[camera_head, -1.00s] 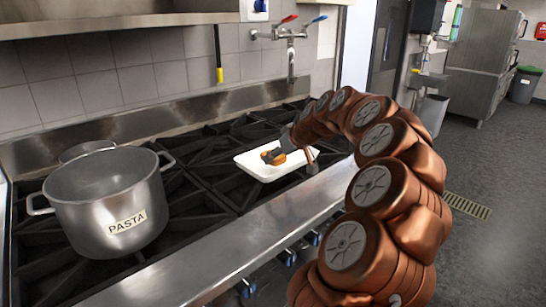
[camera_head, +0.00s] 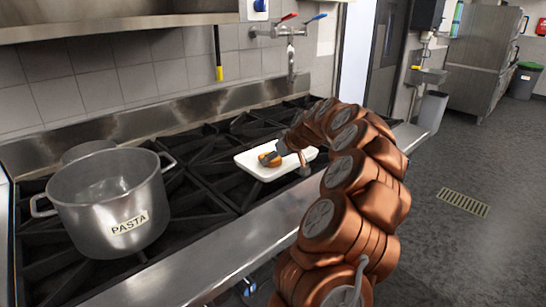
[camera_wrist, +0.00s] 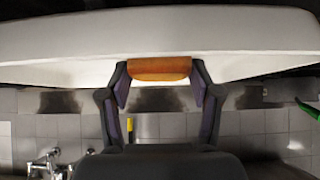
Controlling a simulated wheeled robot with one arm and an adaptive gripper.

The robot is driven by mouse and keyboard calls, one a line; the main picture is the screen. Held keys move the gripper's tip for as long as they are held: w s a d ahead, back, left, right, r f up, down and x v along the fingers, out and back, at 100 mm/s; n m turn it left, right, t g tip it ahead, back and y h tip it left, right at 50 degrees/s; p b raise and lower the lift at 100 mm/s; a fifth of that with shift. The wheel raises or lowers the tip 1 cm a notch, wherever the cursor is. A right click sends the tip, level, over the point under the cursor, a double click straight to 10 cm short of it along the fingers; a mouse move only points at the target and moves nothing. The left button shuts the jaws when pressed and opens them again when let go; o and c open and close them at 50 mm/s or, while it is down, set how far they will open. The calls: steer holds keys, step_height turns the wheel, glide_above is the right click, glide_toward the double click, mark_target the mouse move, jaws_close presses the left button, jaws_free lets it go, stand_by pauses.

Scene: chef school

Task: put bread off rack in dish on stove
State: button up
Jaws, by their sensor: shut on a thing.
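The bread (camera_head: 270,158) is a small orange-brown piece at the left part of the white dish (camera_head: 262,172). The dish lies on the black stove grates (camera_head: 205,160). My gripper (camera_head: 273,155) is at the bread, over the dish, shut on it. In the wrist view the bread (camera_wrist: 160,68) sits between the two fingertips of my gripper (camera_wrist: 158,75), with the white dish (camera_wrist: 60,45) right behind it. I cannot tell whether the bread touches the dish floor. The rack is not seen.
A steel pot marked PASTA (camera_head: 105,200) stands on the stove at the left, with another round pot or lid (camera_head: 88,150) behind it. A tap (camera_head: 290,45) is on the tiled wall behind the stove. The floor (camera_head: 440,250) at the right is clear.

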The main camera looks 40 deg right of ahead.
steer(key=shift+f, duration=0.15)
steer(key=o, duration=0.9)
steer(key=shift+o, duration=0.2)
steer(key=shift+s+r, duration=0.1)
steer(key=shift+r, duration=0.2)
